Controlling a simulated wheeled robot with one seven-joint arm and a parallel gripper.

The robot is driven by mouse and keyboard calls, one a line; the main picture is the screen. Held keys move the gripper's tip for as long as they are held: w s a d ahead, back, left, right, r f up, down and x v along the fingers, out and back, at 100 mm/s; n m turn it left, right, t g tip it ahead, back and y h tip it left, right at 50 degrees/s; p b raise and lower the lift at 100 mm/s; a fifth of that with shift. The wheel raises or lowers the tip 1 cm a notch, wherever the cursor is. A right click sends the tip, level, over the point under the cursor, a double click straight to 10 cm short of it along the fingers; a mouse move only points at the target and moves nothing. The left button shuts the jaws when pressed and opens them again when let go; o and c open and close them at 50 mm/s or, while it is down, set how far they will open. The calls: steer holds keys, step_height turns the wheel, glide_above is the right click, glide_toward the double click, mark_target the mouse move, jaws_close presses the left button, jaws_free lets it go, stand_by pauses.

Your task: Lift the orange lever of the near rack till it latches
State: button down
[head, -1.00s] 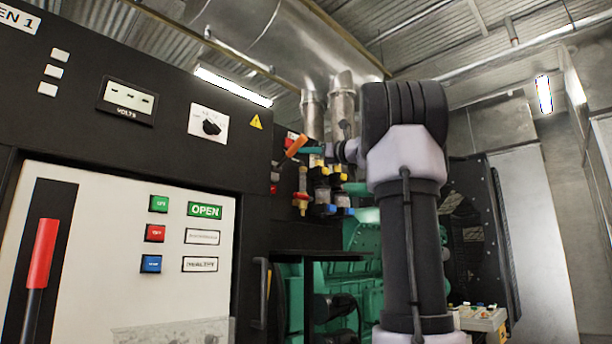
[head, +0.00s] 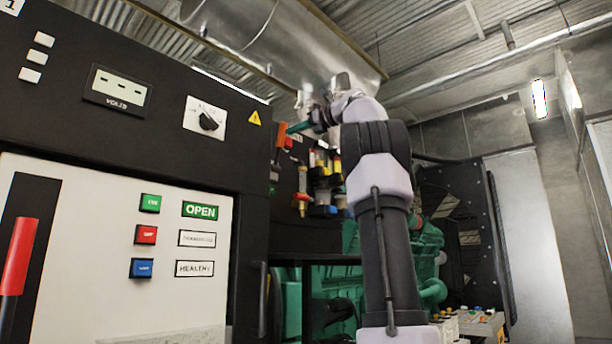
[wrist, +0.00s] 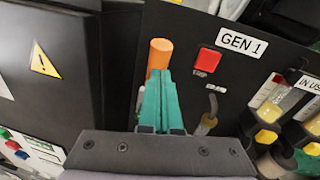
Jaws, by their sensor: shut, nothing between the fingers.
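The orange lever (head: 281,134) is on the dark rack panel beyond the near cabinet. In the head view it stands close to upright. In the wrist view the rounded orange end of the lever (wrist: 160,52) shows just beyond my fingertips. My gripper (head: 290,129) has teal fingers, shut together and empty, at the lever's upper part. In the wrist view the fingers of my gripper (wrist: 159,76) overlap the lower part of the lever and hide it. I cannot tell whether they touch it. The lever's pivot and any latch are hidden.
A red button (wrist: 207,61) and a GEN 1 label (wrist: 242,43) sit right of the lever. Yellow-capped filter bowls (wrist: 272,95) stand further right. The black cabinet (head: 120,130) fills the left. A green engine (head: 345,290) stands behind my arm.

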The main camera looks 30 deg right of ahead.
steer(key=shift+w+a+r, duration=0.2)
steer(key=shift+w+r, duration=0.1)
steer(key=shift+w, duration=0.15)
stand_by(0.4)
